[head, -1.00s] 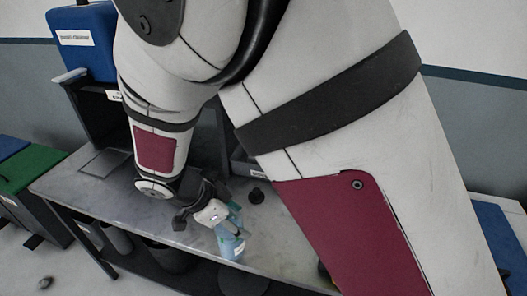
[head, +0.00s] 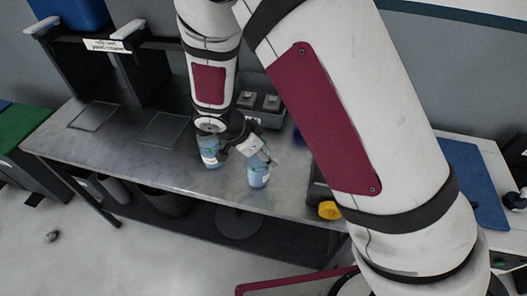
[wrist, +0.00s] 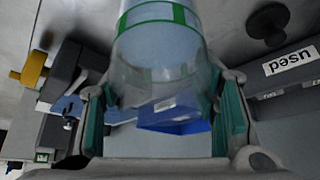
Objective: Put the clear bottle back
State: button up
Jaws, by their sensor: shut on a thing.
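My gripper (head: 262,152) is shut on a see-through bluish bottle (head: 259,176) with a pale label, over the front part of the grey bench (head: 90,150). In the wrist view the same bottle (wrist: 160,50) shows a green band and sits between the teal finger pads. The gap between its base and the bench, if any, is hard to tell. A second, similar bluish bottle (head: 209,152) stands to the left, close beside my gripper and partly behind it. I cannot read either label in the head view.
Two thin square outlines (head: 93,116) (head: 161,129) mark clear bench at the left, before a dark labelled shelf (head: 104,45). A grey bin (head: 262,104) stands behind my gripper. A yellow roll (head: 329,210) lies at the right.

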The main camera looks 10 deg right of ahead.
jog(key=o, duration=1.6)
jog(key=v, duration=1.2)
jog(key=s+d+r+n+y, duration=0.3)
jog(key=s+d+r+n, duration=0.35)
jog(key=d+r, duration=0.6)
jog(key=s+d+r+n+t+y, duration=0.1)
jog(key=s+d+r+n, duration=0.1)
jog(key=s, duration=0.4)
jog(key=s+d+r+n+t+y, duration=0.1)
jog(key=s+d+r+n, duration=0.2)
jog(key=s+r+n, duration=0.1)
jog(key=shift+s+n+t+b, duration=0.3)
jog(key=shift+s+n+b, duration=0.15)
jog(key=shift+s, duration=0.75)
